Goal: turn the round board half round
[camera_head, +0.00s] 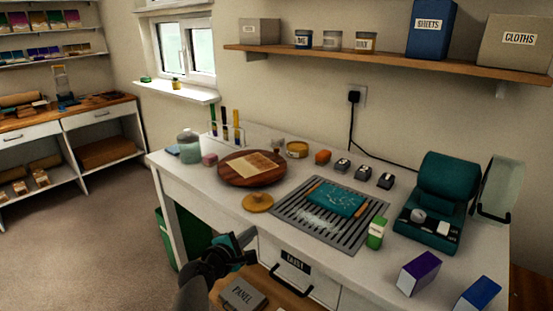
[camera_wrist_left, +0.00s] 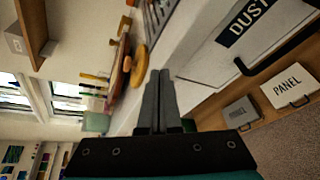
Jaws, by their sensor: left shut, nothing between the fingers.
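The round wooden board (camera_head: 228,176) lies on the white bench top, towards its left, with a pale rectangular sheet (camera_head: 252,163) on it. It also shows edge-on in the left wrist view (camera_wrist_left: 118,66). My left gripper (camera_head: 244,238) is shut and empty. It is in front of the bench's front edge, below and nearer than the board, and apart from it. In the left wrist view the closed fingers (camera_wrist_left: 158,100) point towards the bench. My right gripper is in neither view.
A yellow round lid-like piece (camera_head: 257,202) lies between the board and the front edge. A grey slatted grille (camera_head: 300,226) with a teal panel (camera_head: 333,199) is to the right. A jar (camera_head: 189,147) and test tubes stand behind left. A drawer labelled DUST (camera_wrist_left: 245,22) is close to my gripper.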

